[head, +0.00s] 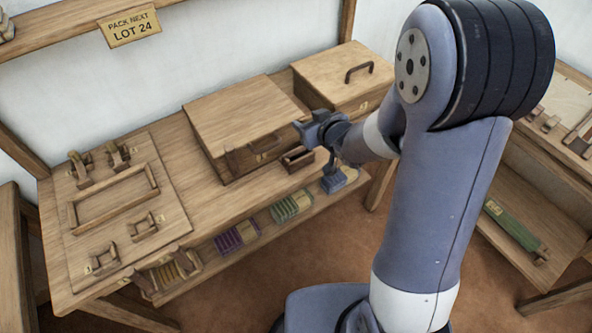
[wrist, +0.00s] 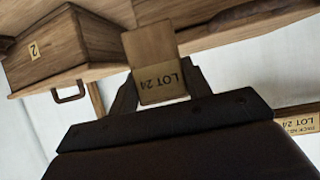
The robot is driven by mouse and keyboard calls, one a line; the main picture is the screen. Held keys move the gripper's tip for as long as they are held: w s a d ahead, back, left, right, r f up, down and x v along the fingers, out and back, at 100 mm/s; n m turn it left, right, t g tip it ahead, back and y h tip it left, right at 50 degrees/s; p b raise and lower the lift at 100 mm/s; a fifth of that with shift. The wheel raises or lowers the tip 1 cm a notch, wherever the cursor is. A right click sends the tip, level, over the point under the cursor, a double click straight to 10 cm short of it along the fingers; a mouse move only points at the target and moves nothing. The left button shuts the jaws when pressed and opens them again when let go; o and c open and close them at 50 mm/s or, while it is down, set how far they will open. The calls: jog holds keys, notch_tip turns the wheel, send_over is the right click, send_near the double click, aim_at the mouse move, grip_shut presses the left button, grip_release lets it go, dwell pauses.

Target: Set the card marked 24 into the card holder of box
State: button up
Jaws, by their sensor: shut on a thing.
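My gripper (wrist: 160,90) is shut on a wooden card marked LOT 24 (wrist: 158,62), whose lettering is upside down in the wrist view. In the head view my gripper (head: 308,131) is just off the front right corner of the large wooden box (head: 240,105); the card cannot be made out there. That box has dark fittings on its front. A second box (head: 340,78), with a handle on its lid, stands to its right; it shows in the wrist view with a label 2 (wrist: 34,50). I cannot tell which fitting is the card holder.
A sign reading PACK NEXT LOT 24 (head: 131,27) hangs above the bench. A board with wooden frames (head: 110,255) lies on the left. Purple (head: 236,237) and green (head: 291,207) bundles lie on the shelf below. A small open tray (head: 297,158) is near my gripper.

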jog(key=shift+n+g+y, duration=0.3)
jog(key=shift+n+y, duration=0.3)
jog(key=a+f+b, duration=0.1)
jog(key=f, duration=0.2)
jog(key=f+b, duration=0.2)
jog(key=f, duration=0.1)
jog(key=a+f+b, duration=0.1)
jog(key=f, duration=0.3)
jog(key=shift+w+a+b, duration=0.15)
jog(key=shift+a+b, duration=0.15)
jog(key=shift+a, duration=0.05)
jog(key=shift+f, duration=0.1)
jog(key=shift+f, duration=0.15)
jog(key=o, duration=0.9)
jog(key=shift+o, duration=0.2)
